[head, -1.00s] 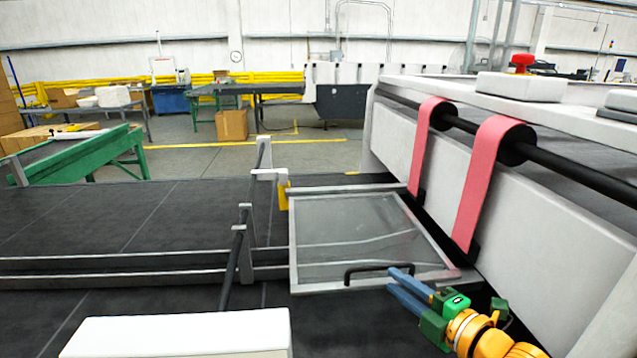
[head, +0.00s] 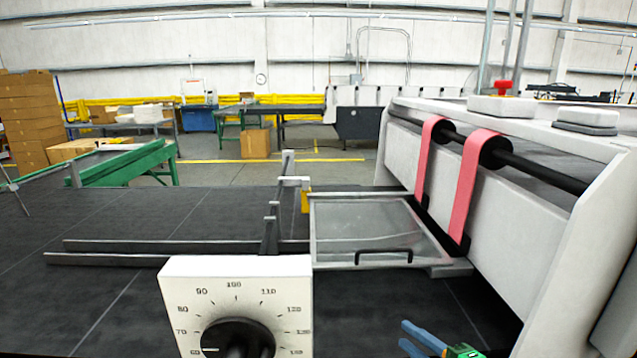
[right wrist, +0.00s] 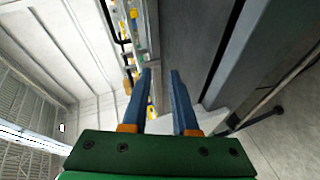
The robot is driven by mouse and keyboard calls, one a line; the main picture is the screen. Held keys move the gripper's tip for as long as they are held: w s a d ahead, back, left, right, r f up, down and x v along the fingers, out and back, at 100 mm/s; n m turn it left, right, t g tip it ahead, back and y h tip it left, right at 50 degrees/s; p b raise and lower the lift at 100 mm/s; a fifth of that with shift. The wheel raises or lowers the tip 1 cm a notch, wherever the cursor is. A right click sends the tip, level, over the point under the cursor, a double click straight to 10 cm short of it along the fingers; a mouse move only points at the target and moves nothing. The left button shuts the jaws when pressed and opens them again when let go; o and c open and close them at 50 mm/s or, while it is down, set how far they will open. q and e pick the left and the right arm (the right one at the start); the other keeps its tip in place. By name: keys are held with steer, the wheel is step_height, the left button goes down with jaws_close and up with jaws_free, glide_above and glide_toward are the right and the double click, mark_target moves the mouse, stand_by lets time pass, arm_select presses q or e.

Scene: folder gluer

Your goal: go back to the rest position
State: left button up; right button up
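My right gripper (head: 407,334) shows at the bottom edge of the head view, with blue fingers and a green body. It is in front of the clear framed guard (head: 350,225) with the black handle (head: 384,257), well apart from it. In the right wrist view my right gripper (right wrist: 160,75) has its two blue fingers apart, with nothing between them. My left gripper is in neither view.
A white box with a numbered dial (head: 237,325) stands at the front. To the right is the white machine housing (head: 500,190) with pink belts (head: 468,185) and a red button (head: 503,87). The dark table (head: 120,220) is mostly clear at left.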

steer(key=s+a+f+m+g+h, duration=0.25)
steer(key=s+f+m+g, duration=0.25)
steer(key=s+f+m, duration=0.55)
steer(key=s+d+f+m+g+h, duration=0.3)
steer(key=s+f+m+g, duration=0.35)
steer(key=s, duration=0.65)
step_height(320, 180, down, 20)
steer(key=s, duration=0.3)
steer(key=s+d+f+g, duration=0.1)
steer(key=s+d+f, duration=0.1)
steer(key=s+f, duration=0.7)
steer(key=shift+s+m, duration=0.3)
steer(key=shift+s, duration=0.9)
